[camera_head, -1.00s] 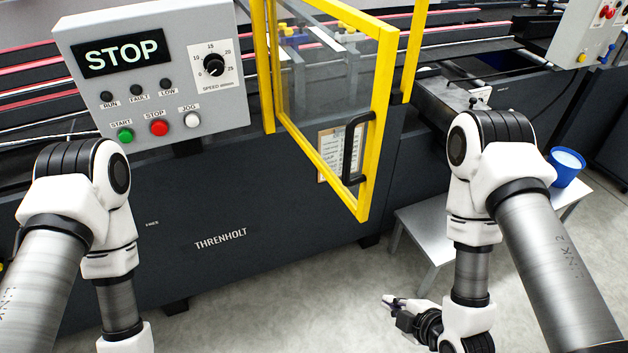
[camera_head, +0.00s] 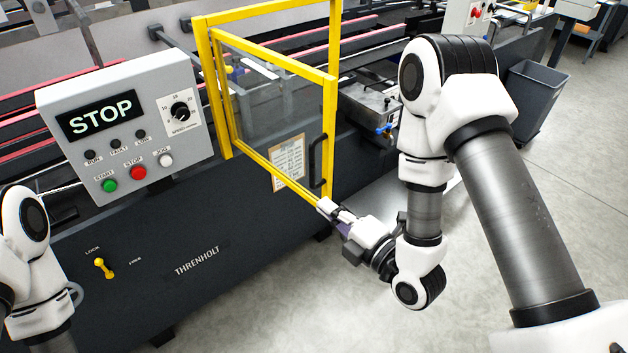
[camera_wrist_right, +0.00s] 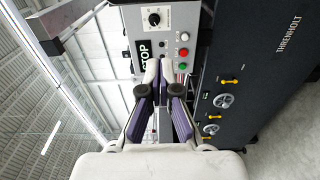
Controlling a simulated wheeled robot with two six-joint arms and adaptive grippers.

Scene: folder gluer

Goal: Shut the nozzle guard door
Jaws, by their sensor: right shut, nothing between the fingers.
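The nozzle guard door (camera_head: 330,120) is a yellow frame with a clear pane, standing swung out from the machine in the head view. A dark bar handle (camera_head: 317,163) is on its free edge, with a paper notice (camera_head: 288,162) behind it. My right gripper (camera_head: 325,207) is shut and empty at the door's lower free corner, below the handle. I cannot tell whether it touches the frame. The shut fingers of my right gripper (camera_wrist_right: 163,68) also show in the right wrist view, where I do not make out the door. My left gripper is out of view.
A grey control box (camera_head: 130,125) reading STOP is left of the door. A yellow lever (camera_head: 103,268) is on the dark machine front (camera_head: 225,225). A dark bin (camera_head: 536,100) stands at the right. The floor (camera_head: 270,310) in front is clear.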

